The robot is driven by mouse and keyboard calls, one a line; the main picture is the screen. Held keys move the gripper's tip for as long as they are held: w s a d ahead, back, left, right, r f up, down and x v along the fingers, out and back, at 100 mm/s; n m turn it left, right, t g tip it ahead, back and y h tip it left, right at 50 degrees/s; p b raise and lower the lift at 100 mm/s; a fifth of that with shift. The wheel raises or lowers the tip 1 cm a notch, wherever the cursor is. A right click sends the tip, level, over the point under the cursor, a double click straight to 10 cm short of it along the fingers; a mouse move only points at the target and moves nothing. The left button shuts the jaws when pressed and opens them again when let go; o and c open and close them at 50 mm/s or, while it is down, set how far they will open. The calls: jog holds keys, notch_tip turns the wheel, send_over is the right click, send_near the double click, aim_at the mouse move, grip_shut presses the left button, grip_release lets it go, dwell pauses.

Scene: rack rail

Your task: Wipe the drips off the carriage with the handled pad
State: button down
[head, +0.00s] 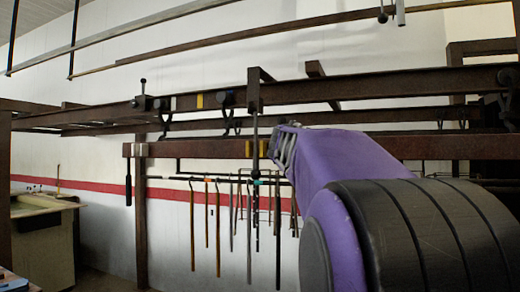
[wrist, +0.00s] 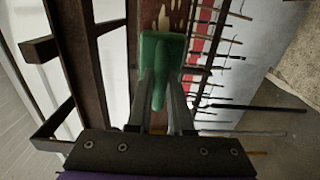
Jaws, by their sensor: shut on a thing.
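My gripper (wrist: 159,88) is shut on the green handled pad (wrist: 162,55), with a grey finger on each side of its handle. The pad's wider green head lies beyond the fingertips. Past it in the wrist view is a reddish-brown surface with cream drips, which looks like the carriage (wrist: 178,14). The pad overlaps its lower part in this view, and I cannot tell whether they touch. In the head view my gripper (head: 284,146) is partly hidden by my purple arm in front of the rails. The pad cannot be made out there.
Dark brown rails (head: 400,88) run across above my gripper. A rack of several thin hanging rods (head: 219,225) stands behind and below. A brown post (head: 140,220) stands to the left, with a pale basin (head: 40,206) at far left.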

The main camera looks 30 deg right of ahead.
jog(key=shift+d, duration=0.15)
jog(key=shift+s+d, duration=3.65)
jog(key=shift+s, duration=0.6)
jog(key=shift+w+a+b, duration=0.45)
jog(key=shift+w+a, duration=0.8)
jog(key=shift+w, duration=0.2)
jog(key=shift+w+a+b, duration=0.4)
jog(key=shift+w+a, duration=0.8)
jog(key=shift+w, duration=0.3)
jog(key=shift+w+a+b, duration=0.45)
jog(key=shift+w+a, duration=0.8)
jog(key=shift+w, duration=0.2)
jog(key=shift+s+a+f+b, duration=0.15)
jog(key=shift+s+a+b, duration=0.05)
jog(key=shift+a+b, duration=0.15)
jog(key=shift+b+v, duration=1)
jog(key=shift+v, duration=1.55)
